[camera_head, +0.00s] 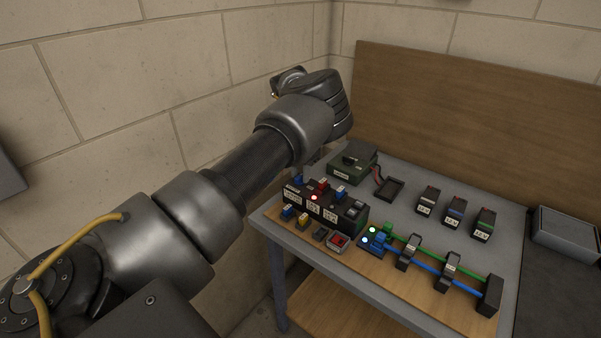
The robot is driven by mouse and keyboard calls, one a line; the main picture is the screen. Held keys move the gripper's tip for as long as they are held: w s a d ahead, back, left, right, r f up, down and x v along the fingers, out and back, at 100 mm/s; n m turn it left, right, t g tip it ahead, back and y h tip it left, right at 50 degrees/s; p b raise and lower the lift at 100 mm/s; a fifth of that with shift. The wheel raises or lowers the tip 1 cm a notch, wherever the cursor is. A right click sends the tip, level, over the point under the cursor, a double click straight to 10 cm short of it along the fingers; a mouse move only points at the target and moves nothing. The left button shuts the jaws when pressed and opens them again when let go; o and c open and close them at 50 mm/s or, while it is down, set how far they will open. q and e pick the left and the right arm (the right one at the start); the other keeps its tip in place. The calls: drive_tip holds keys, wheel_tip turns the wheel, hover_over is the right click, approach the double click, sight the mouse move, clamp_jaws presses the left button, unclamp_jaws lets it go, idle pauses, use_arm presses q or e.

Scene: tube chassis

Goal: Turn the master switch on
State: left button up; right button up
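My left arm reaches in from the left, and its wrist (318,98) is bent above the far left corner of the grey table. The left fingers are largely hidden behind the wrist and I cannot tell their opening. A black switch panel (325,207) with white labels, blue and red tops and a lit red lamp stands at the table's left front. A small box with a red top (338,243) sits at its front. I cannot read which control is the master switch. A green box with a dark top (352,164) stands behind the panel. My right gripper is out of view.
Blue connectors with lit lamps (373,238) join green and blue tubes, held by dark clamps (409,250), to a black end block (487,295). Several labelled modules (455,211) and a small black tray (389,190) lie behind. A grey bin (565,235) stands right. Walls close the left and back.

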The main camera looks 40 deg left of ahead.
sight(300, 175)
use_arm(q)
drive_tip(key=shift+o, duration=0.4)
drive_tip(key=shift+r, duration=0.3)
wheel_tip(300, 175, up, 10)
drive_tip(key=b, duration=0.1)
drive_tip(key=shift+b, duration=0.4)
